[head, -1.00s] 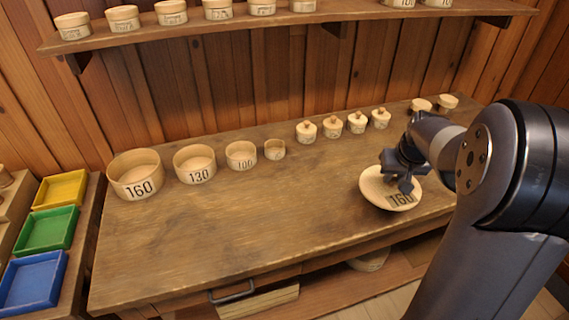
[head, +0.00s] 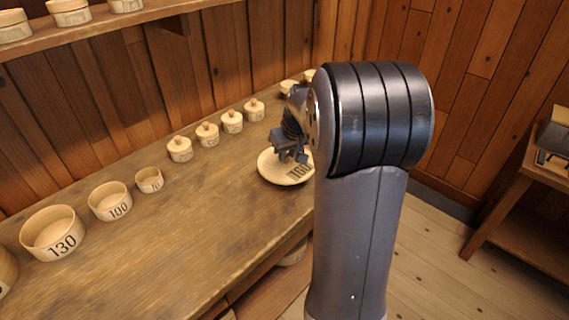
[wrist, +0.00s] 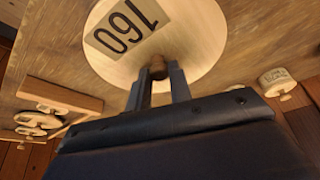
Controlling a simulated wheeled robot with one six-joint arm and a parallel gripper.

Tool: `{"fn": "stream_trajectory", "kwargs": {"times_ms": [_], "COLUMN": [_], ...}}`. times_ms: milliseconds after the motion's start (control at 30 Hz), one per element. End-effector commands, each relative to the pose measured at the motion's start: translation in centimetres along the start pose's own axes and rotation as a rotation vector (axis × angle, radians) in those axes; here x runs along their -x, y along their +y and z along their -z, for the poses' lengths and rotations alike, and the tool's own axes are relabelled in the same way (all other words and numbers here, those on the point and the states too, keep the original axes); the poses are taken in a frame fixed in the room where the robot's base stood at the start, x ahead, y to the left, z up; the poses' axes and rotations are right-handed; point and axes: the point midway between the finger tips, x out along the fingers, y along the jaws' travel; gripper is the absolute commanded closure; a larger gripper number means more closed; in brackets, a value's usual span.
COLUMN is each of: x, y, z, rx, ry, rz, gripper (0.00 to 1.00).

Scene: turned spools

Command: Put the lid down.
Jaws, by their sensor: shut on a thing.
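The lid (head: 277,170) is a round, pale wooden disc with a dark "160" label. It is at the right part of the workbench (head: 190,235), in front of the small lidded pots. My gripper (head: 294,157) is over it, and my arm hides its right edge. In the wrist view the lid (wrist: 190,35) shows its label, and my gripper's fingers (wrist: 158,88) are shut on its brown knob (wrist: 158,67). I cannot tell whether the lid touches the bench top or hangs just above it.
Open round boxes marked 130 (head: 53,235) and 100 (head: 110,203), and a smaller one (head: 149,181), stand left. Several small knobbed pots (head: 207,134) line the back. A wall shelf (head: 110,22) is upper left. A side table (head: 520,190) stands right. Bare bench lies left of the lid.

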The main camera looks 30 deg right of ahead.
Motion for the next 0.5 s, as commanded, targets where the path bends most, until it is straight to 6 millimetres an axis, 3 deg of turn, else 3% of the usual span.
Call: {"fn": "stream_trajectory", "kwargs": {"times_ms": [300, 500], "x": [-3.4, -3.6], "y": [0.0, 0.0], "z": [-1.4, -1.5], "rx": [0.0, 0.0], "ry": [-0.002, 0.002], "rz": [0.0, -0.001], "gripper": [1.0, 1.0]}}
